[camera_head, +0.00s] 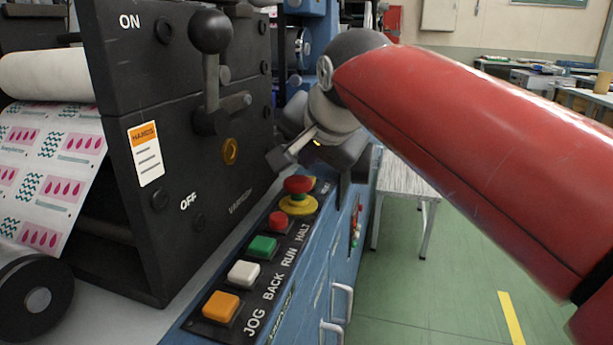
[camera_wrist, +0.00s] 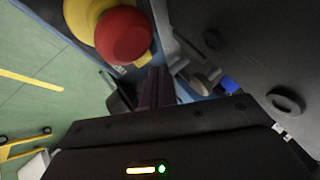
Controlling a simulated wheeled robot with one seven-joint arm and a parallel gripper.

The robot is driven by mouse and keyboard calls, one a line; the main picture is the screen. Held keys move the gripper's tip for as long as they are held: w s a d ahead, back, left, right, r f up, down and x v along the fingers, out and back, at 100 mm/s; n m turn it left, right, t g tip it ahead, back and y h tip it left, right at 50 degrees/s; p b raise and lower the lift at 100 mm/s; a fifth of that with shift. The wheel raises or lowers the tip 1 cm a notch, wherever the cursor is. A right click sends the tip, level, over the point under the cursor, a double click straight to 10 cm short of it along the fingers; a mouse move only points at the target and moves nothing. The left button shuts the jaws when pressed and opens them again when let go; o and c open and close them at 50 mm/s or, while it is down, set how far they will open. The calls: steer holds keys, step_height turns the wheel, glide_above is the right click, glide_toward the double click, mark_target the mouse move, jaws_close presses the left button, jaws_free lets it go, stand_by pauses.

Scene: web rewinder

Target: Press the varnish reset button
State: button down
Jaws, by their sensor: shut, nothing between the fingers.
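An amber round button with a dark centre (camera_head: 230,151) sits on the side of the black machine panel (camera_head: 110,60), above lettering that seems to read VARNISH. I cannot tell for sure that it is the reset button. My gripper (camera_head: 277,160) is shut and empty, to the right of the amber button and apart from it, above the red mushroom stop. Its shut fingers (camera_wrist: 155,88) also show in the wrist view, pointing past the stop. A dark round ring (camera_wrist: 286,102) shows on the black surface there; I cannot tell whether it is the same button.
The red mushroom stop (camera_head: 298,185) on its yellow base stands close below my gripper. HALT, RUN, BACK and JOG buttons (camera_head: 243,273) line the console. A black-knobbed lever (camera_head: 211,75) juts out above the amber button. Green floor (camera_head: 410,290) is open at right.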

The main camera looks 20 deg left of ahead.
steer(key=shift+r+p, duration=2.15)
steer(key=shift+r, duration=0.35)
steer(key=shift+f, duration=0.1)
steer(key=s+d+f+h, duration=0.2)
steer(key=d+f, duration=0.3)
steer(key=d, duration=0.7)
steer(key=s+d+f+h, duration=0.2)
steer(key=d+f, duration=0.4)
steer(key=d, duration=0.6)
steer(key=s+d+f+g+h, duration=0.1)
steer(key=s+d+f+h, duration=0.1)
steer(key=s+d+f, duration=0.9)
step_height(320, 180, down, 2)
steer(key=shift+d+f+n, duration=0.15)
steer(key=shift+d+n, duration=0.15)
steer(key=shift+d, duration=0.2)
